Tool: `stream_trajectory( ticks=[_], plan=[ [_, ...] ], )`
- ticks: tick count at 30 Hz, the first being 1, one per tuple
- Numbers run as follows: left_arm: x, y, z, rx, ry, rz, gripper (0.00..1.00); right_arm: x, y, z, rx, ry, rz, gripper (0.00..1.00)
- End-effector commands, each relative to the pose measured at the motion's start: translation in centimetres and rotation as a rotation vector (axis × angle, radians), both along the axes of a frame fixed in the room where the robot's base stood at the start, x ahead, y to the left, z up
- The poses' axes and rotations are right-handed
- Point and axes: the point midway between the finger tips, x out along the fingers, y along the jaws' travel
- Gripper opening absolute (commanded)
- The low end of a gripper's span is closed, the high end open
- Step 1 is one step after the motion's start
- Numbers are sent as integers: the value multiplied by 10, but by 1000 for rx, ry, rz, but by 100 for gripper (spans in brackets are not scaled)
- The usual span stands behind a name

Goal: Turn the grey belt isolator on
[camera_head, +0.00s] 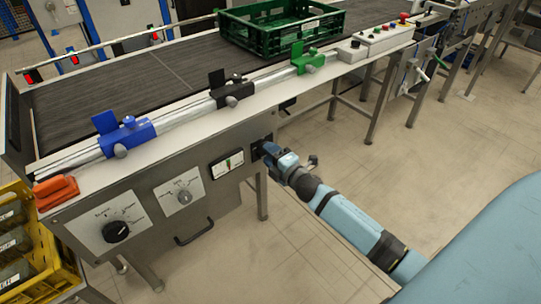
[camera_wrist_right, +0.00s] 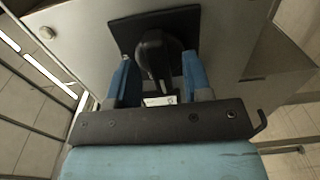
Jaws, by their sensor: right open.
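My right gripper (camera_head: 270,153) is at the front panel of the conveyor, at a black square plate (camera_head: 257,154) right of a small black-framed switch. In the right wrist view the gripper (camera_wrist_right: 157,72) is open. Its two blue fingers stand on either side of a dark rotary handle (camera_wrist_right: 155,50) on the black plate (camera_wrist_right: 122,36). I cannot tell if the fingers touch the handle. A grey knob (camera_head: 184,197) on a light plate sits further left on the panel. Which of these is the grey belt isolator is not clear from any readable label. My left gripper is out of view.
A large black knob (camera_head: 116,231), a black-framed switch (camera_head: 227,164) and a pull handle (camera_head: 194,232) are also on the panel. A green crate (camera_head: 262,37) stands on the belt (camera_head: 150,72). A yellow crate (camera_head: 42,262) is at lower left.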

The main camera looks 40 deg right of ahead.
Motion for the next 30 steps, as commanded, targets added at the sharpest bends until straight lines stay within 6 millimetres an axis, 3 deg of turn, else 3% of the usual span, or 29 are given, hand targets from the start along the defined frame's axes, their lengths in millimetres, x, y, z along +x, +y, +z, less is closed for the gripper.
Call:
stream_trajectory(
  ticks=[8, 15, 30],
  plan=[
    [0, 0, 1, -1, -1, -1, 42, 2, 0, 0, 0, 0, 0, 46],
    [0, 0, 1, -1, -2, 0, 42, 2, 0, 0, 0, 0, 0, 0],
    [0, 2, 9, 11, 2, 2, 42, 2, 0, 2, 121, 11, -2, 0]
  ],
)
